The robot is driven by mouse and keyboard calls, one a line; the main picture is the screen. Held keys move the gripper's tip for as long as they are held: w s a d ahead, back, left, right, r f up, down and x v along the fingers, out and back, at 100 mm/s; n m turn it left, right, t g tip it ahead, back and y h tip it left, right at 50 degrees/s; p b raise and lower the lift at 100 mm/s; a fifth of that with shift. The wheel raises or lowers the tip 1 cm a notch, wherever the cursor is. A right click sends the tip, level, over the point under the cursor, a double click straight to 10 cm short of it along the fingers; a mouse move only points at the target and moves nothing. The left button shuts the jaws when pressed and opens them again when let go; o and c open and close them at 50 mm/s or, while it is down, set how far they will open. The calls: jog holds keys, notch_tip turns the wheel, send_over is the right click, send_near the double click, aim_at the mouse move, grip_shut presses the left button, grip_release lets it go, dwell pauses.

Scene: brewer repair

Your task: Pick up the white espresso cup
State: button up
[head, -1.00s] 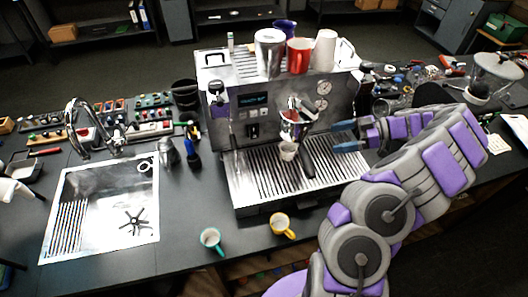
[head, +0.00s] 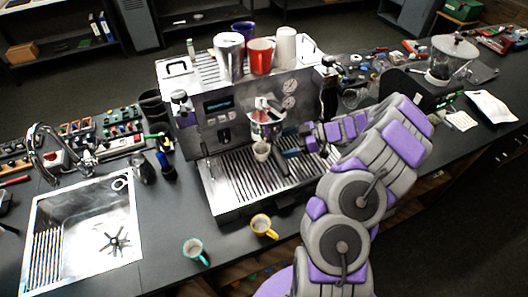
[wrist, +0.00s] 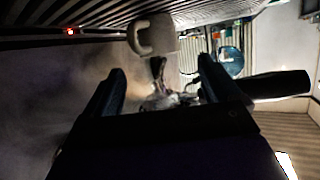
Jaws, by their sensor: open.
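The small white espresso cup (head: 261,151) stands on the brewer's slatted drip tray (head: 226,198), beneath the portafilter (head: 266,125). Its handle side shows in the wrist view, where the cup (wrist: 158,36) appears beyond the fingertips, at the upper middle. My gripper (head: 291,150) is just right of the cup in the head view, apart from it, with its fingers pointing toward it. In the wrist view my gripper (wrist: 160,75) has its two dark fingers spread, with nothing between them. The arm partly hides the right side of the drip tray.
A teal cup (head: 195,251) and a yellow cup (head: 263,226) stand on the counter in front of the brewer. A metal pitcher, a red mug (head: 261,58) and other cups stand on top. A sink (head: 85,225) is at left. The black portafilter handle (wrist: 275,85) lies close to one finger.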

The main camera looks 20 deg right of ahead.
aim_at(269, 147)
jog(key=shift+w+d+f, duration=0.1)
jog(key=shift+w+f, duration=0.1)
jog(key=shift+f, duration=0.05)
jog(key=x, duration=0.6)
jog(key=shift+a+r, duration=0.3)
jog(key=shift+a, duration=0.15)
jog(key=shift+d, duration=0.3)
jog(key=shift+d+f, duration=0.1)
jog(key=shift+d, duration=0.45)
jog(key=shift+c, duration=1.2)
jog(key=shift+d, duration=0.1)
jog(key=shift+c, duration=0.8)
jog(key=shift+a, duration=0.75)
jog(key=c, duration=0.6)
jog(key=shift+c, duration=1.4)
jog(key=shift+d, duration=0.55)
